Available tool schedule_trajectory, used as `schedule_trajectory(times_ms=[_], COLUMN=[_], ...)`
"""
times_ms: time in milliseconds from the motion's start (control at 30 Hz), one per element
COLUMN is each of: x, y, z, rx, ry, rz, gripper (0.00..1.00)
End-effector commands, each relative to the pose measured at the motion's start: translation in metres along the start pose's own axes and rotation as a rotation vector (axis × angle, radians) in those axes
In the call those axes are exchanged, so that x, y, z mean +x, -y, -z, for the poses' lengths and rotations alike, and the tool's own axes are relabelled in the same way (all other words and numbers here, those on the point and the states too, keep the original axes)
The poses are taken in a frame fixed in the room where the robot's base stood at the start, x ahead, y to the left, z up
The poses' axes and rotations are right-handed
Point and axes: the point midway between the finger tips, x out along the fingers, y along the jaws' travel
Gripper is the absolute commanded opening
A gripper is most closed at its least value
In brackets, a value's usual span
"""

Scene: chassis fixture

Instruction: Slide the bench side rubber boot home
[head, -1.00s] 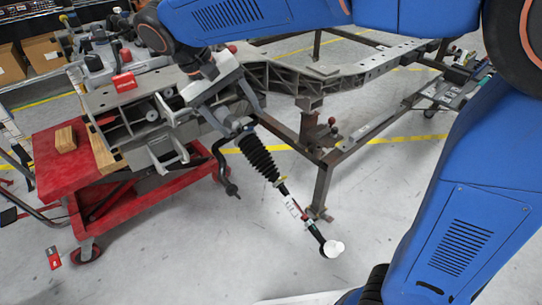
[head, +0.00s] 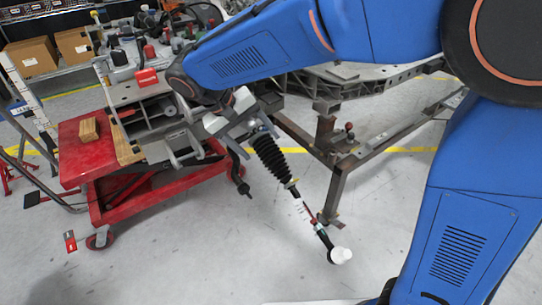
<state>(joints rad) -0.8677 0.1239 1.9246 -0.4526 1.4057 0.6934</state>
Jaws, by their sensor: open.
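The black ribbed rubber boot (head: 270,157) sits on a steering rod that slants down to the right. A thin rod (head: 311,215) runs from its lower end to a dark joint with a white rounded end (head: 339,255). A yellowish band shows at the boot's narrow lower end. My gripper (head: 258,130) is open at the boot's wide upper end, overlapping it in the picture. Its fingers are small here, and I cannot tell whether they touch the boot. The boot's upper rim is partly hidden.
A red wheeled cart (head: 88,150) with a wooden block (head: 89,130) stands at left under the grey chassis parts. A brown steel stand (head: 327,165) rises behind the boot. A black bent bar (head: 238,172) hangs just left of the boot.

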Motion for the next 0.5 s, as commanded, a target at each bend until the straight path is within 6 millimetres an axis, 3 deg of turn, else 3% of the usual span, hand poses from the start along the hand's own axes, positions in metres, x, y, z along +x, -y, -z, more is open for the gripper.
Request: schedule_trajectory(times_ms=[200, 500], x=[0.039, 0.073], y=[-0.001, 0.000], z=[0.000, 0.000], rx=[0.000, -0.001], ry=[0.002, 0.001], rz=[-0.002, -0.001], gripper=[0.69, 0.69])
